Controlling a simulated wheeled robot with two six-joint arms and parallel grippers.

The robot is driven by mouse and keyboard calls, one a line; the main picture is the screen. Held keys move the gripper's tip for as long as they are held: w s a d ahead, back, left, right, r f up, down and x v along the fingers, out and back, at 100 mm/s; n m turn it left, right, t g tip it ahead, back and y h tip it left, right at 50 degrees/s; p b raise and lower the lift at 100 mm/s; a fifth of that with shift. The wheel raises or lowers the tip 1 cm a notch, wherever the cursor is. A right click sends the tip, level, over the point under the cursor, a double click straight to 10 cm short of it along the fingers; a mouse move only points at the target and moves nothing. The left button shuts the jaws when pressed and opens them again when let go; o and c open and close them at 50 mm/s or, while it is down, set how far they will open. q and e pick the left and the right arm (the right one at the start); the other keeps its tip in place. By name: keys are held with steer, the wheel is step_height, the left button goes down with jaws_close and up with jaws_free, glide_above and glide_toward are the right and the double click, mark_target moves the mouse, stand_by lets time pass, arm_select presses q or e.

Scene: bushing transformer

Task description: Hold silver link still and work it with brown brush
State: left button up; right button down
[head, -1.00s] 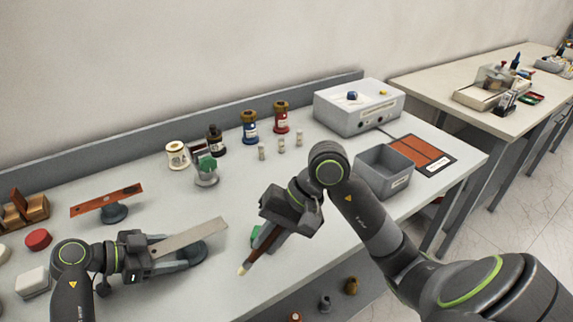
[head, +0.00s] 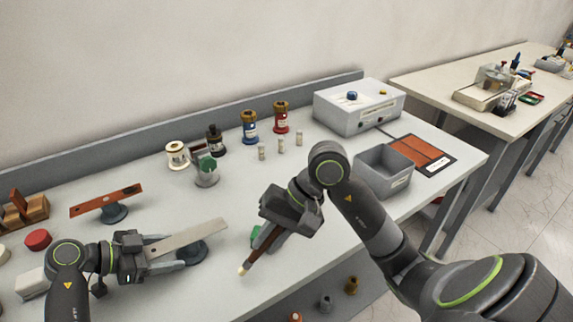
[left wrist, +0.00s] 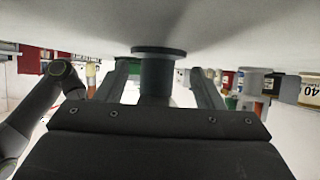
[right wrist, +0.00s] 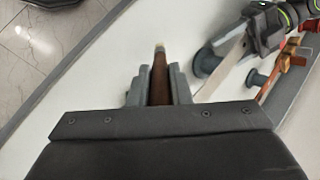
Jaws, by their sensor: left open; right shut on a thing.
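The silver link (head: 188,237) is a flat pale bar lying on a dark round stand (head: 196,252) at the front left of the bench in the head view. My left gripper (head: 178,265) is open beside the link, its fingers low. In the left wrist view the stand's post (left wrist: 157,75) shows between the open fingers (left wrist: 160,88); the link is not clearly seen there. My right gripper (head: 262,246) is shut on the brown brush (right wrist: 159,80). The brush's pale tip (head: 241,270) points down to the left, apart from the link.
An orange-brown bar (head: 105,200) rests on another stand behind the link. Jars, spools and small cylinders stand toward the back. A grey bin (head: 384,171) stands to the right. The bench between link and brush is clear; its front edge is close to the brush.

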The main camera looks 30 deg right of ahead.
mark_target(178, 245)
arm_select(q)
steer(key=v, duration=1.1)
steer(key=shift+a, duration=0.15)
steer(key=o, duration=0.4)
steer(key=shift+o, duration=0.4)
steer(key=shift+w+d+r+p, duration=0.1)
steer(key=shift+w+d+p, duration=0.35)
steer(key=shift+p, duration=0.05)
arm_select(e)
steer(key=shift+r, duration=0.5)
arm_select(q)
steer(key=shift+w+d+f+m+g+p, duration=0.1)
steer(key=shift+w+d+m+g+p, duration=0.3)
steer(key=shift+d+m+g+p, duration=0.15)
steer(key=shift+w+d+f+m+g+p, duration=0.1)
steer(key=shift+w+d+m+g+p, duration=0.3)
steer(key=shift+d+g, duration=0.2)
arm_select(e)
steer(key=shift+r, duration=0.9)
arm_select(q)
steer(key=shift+w+d+f+m+g+y+p, duration=0.1)
steer(key=shift+d+f+m+g+y+p, duration=0.1)
steer(key=shift+d+m+g+p, duration=0.35)
steer(key=shift+d+f+m+g+y+p, duration=0.1)
steer(key=shift+d+f+m, duration=0.1)
steer(key=shift+d, duration=0.5)
arm_select(e)
steer(key=shift+r, duration=0.7)
